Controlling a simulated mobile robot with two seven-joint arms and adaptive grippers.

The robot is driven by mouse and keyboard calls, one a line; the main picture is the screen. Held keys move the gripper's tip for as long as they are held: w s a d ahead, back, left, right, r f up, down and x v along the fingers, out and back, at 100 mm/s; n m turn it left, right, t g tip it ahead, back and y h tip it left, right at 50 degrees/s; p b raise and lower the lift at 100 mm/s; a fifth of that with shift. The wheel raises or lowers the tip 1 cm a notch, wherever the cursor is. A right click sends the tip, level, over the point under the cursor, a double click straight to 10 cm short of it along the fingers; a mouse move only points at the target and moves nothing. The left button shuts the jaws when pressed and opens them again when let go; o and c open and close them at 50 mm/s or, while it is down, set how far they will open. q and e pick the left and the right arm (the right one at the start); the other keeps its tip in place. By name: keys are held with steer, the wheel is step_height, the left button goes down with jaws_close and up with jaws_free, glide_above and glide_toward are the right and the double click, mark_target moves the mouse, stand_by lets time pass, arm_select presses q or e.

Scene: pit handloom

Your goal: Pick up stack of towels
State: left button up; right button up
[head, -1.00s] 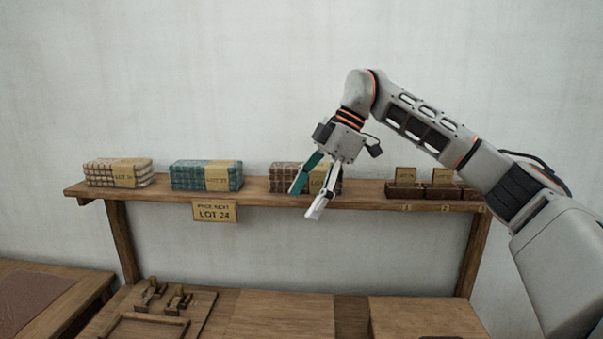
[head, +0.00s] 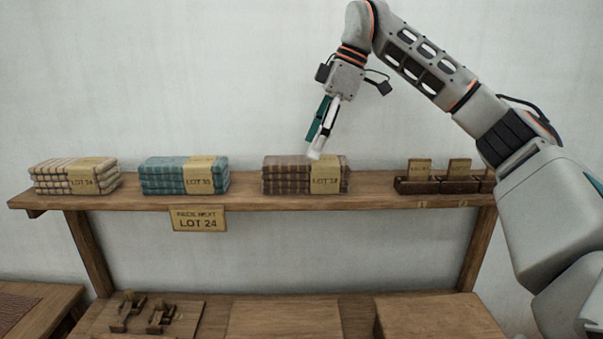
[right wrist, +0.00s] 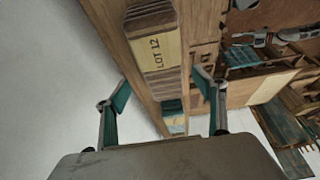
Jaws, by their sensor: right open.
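Three folded towel stacks sit in a row on a wooden shelf (head: 245,202). The left stack is cream striped (head: 52,178) with a tan band reading LOT 24. The middle stack is teal checked (head: 162,177), and the right stack is brown (head: 285,178), both also banded. My right gripper (head: 318,142) is above the brown stack, open and empty, its fingers pointing down. In the right wrist view the gripper (right wrist: 160,86) has its fingers spread wide; the brown stack (right wrist: 160,85), labelled LOT 12, lies ahead between them. My left gripper is out of view.
A sign (head: 198,219) reading LOT 24 hangs from the shelf's front edge. Small dark boxes with tags (head: 418,186) stand at the shelf's right. Below is a wooden table (head: 285,317) with wooden fittings at left. The wall above the left stacks is clear.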

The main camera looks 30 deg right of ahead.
mark_target(307, 160)
steer(key=shift+s+a+f, duration=0.1)
steer(key=shift+a+f, duration=0.05)
steer(key=shift+f, duration=0.25)
steer(key=shift+x, duration=2.4)
steer(key=c, duration=1.3)
